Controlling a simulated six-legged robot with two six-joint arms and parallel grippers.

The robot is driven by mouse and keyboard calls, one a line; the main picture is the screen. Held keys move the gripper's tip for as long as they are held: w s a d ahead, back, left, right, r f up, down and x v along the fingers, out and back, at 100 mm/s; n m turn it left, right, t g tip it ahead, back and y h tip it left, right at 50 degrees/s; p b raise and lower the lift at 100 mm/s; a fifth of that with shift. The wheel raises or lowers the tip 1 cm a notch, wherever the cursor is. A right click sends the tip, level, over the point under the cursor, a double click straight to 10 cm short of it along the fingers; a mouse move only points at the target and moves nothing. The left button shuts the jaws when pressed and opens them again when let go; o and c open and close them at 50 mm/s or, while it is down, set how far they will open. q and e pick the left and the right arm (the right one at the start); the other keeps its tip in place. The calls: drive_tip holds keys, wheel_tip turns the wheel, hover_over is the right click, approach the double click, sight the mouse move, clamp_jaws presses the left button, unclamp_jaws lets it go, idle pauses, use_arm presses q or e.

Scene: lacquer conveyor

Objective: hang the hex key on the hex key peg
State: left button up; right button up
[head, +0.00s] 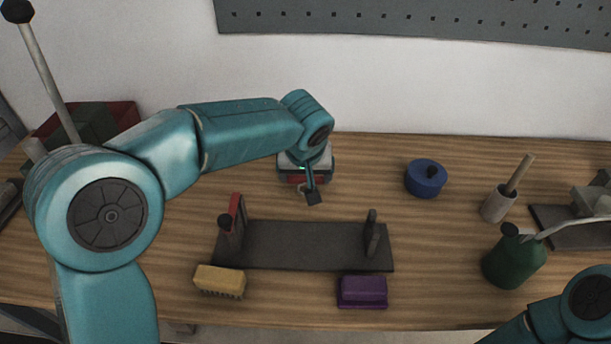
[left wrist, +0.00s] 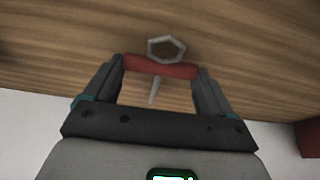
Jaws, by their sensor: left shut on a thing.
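My left gripper (head: 306,190) is shut on the hex key, above the table behind the dark rack. In the left wrist view, the hex key's red middle (left wrist: 160,67) spans the gap between the fingers of my left gripper (left wrist: 160,80). A grey hexagonal ring (left wrist: 166,48) sticks out past the fingertips, and a thin grey shaft points back toward the palm. The dark rack (head: 305,245) has a post with a red part (head: 237,213) at its left end and a dark post (head: 372,232) at its right. I cannot tell which is the hex key peg. My right gripper is out of view.
A yellow brush (head: 220,281) and a purple block (head: 362,291) lie in front of the rack. A blue round container (head: 426,178), a grey cup with a stick (head: 499,204) and a green can (head: 514,260) stand to the right. A red bin (head: 122,112) sits back left.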

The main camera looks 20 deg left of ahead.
use_arm(q)
drive_tip(key=shift+w+f, duration=0.1)
drive_tip(key=shift+f, duration=0.4)
drive_tip(key=o, duration=0.9)
drive_tip(key=shift+r, duration=0.1)
drive_tip(key=shift+r, duration=0.1)
drive_tip(key=p+v, duration=0.1)
drive_tip(key=v, duration=1.5)
drive_tip(key=shift+d+p, duration=0.1)
drive_tip(key=shift+p, duration=0.25)
drive_tip(key=shift+s, duration=0.25)
